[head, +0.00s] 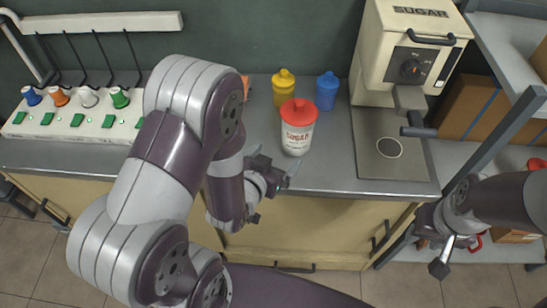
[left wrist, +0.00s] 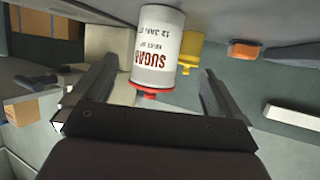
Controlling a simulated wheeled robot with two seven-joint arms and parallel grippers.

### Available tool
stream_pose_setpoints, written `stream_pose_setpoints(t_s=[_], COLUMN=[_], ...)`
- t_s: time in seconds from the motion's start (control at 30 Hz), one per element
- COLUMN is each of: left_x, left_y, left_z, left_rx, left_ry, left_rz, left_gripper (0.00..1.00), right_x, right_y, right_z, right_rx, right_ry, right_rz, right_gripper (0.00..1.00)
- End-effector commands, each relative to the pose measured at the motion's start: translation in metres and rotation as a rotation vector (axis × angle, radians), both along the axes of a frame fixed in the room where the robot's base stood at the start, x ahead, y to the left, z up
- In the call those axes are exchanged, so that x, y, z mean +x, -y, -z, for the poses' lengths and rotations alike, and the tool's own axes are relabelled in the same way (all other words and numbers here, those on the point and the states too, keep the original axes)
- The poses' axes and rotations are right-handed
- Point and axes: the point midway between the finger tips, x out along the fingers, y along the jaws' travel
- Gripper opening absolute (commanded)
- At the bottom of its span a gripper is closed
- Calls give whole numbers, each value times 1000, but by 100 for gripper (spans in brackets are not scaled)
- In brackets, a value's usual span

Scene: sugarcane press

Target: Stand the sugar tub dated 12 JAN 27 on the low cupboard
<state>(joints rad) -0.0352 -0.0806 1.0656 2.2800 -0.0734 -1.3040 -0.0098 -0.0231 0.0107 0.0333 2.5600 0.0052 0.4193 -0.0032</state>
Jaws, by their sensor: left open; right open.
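A white sugar tub (head: 297,136) with a red lid stands upright on the grey counter (head: 330,172) in the head view. In the left wrist view the tub (left wrist: 158,50) appears upside down, and its label reads SUGAR and 12 JAN, with the year hard to read. My left gripper (head: 277,176) is open in front of the tub, at the counter's front edge. In the left wrist view the tub shows between its spread fingers, not gripped. My right gripper (head: 442,254) is open and empty at the lower right. Cream cupboard fronts (head: 310,228) lie under the counter; I cannot tell which is the low cupboard.
Yellow (head: 284,92) and blue (head: 327,93) containers stand behind the tub. A cream sugar machine (head: 412,50) with a drip plate (head: 375,170) is to the right. A switch panel (head: 75,120) is at the left. Shelving (head: 500,45) with boxes stands far right.

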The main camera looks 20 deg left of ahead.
Motion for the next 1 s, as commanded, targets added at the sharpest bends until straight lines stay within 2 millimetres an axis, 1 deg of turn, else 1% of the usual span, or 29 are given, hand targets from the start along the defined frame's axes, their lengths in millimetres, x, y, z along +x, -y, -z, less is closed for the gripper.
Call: stream_pose_setpoints(t_s=[0.07,0.13,0.2,0.23,0.27,0.3,0.37,0.4,0.5,0.6,0.67,1.0], left_x=[-1,3,3,0,-5,-14,-32,-44,-72,-88,-92,-93], left_y=[-1,-4,-8,-10,-13,-15,-18,-19,-20,-20,-20,-20], left_z=[-1,1,4,5,4,2,-3,-9,-21,-30,-31,-31], left_rx=[6,19,38,46,53,60,66,68,69,69,68,69], left_ry=[-31,-125,-281,-360,-440,-545,-693,-780,-950,-1038,-1059,-1062], left_rz=[-2,-11,-24,-32,-40,-49,-61,-68,-77,-80,-80,-80], left_gripper=[100,100,100,100,100,100,100,100,100,100,100,100], right_x=[0,0,0,0,0,0,0,0,0,0,0,0], right_y=[0,0,0,0,0,0,0,0,0,0,0,0], right_z=[0,-1,0,0,0,0,0,0,0,0,0,0], right_rx=[0,0,0,0,0,0,0,0,0,0,0,0], right_ry=[0,0,0,0,0,0,0,0,0,0,0,0], right_rz=[0,0,0,0,0,0,0,0,0,0,0,0], right_gripper=[43,43,43,43,43,43,43,43,43,43,43,43])
